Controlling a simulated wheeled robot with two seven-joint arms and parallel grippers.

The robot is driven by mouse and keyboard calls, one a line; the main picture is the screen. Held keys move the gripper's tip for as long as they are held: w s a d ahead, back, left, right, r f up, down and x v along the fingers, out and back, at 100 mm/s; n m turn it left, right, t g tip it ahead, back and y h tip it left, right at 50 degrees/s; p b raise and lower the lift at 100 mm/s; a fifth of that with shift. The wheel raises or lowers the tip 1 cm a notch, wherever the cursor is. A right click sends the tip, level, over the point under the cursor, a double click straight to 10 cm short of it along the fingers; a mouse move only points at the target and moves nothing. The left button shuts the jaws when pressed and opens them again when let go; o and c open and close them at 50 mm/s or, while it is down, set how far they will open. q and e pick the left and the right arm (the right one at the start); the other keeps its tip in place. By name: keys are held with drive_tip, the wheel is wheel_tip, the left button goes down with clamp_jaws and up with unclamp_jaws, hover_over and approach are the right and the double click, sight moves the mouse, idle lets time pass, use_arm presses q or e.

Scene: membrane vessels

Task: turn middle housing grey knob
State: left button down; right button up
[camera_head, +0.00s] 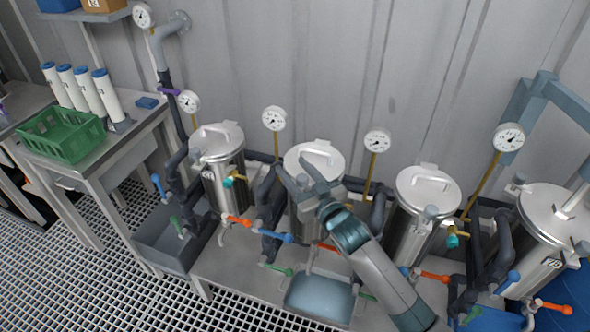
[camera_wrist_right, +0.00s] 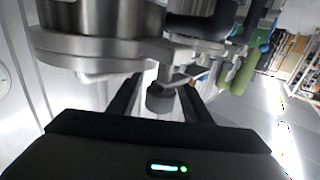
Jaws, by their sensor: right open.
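The middle housing (camera_head: 314,153) is a steel cylinder with a domed lid and handle, standing between two similar housings. My right gripper (camera_head: 304,180) reaches in from the lower right, in front of the middle housing's lid. In the right wrist view, a dark grey knob (camera_wrist_right: 160,99) sits between the two dark open fingers of the gripper (camera_wrist_right: 158,92), just below the steel flange (camera_wrist_right: 95,48). I cannot tell whether the fingers touch it. The gripper hides part of the knob's surroundings in the head view. My left gripper is out of view.
Housings stand left (camera_head: 218,142) and right (camera_head: 428,188); a larger vessel (camera_head: 556,215) is further right. Gauges on yellow stems, dark pipes and coloured valve handles crowd around. A side table (camera_head: 115,142) holds a green crate (camera_head: 62,137). Grated floor (camera_head: 100,270) lies open at lower left.

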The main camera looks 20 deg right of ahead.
drive_tip(key=shift+c, duration=0.7)
drive_tip(key=c, duration=0.9)
drive_tip(key=shift+a+r+n+y, duration=0.1)
drive_tip(key=shift+n+y, duration=0.2)
drive_tip(key=shift+a+n+g+y, duration=0.15)
drive_tip(key=shift+n+g+y, duration=0.25)
drive_tip(key=shift+y, duration=0.3)
drive_tip(key=o, duration=1)
drive_tip(key=shift+o, duration=0.2)
drive_tip(key=shift+s, duration=0.1)
drive_tip(key=shift+s, duration=0.1)
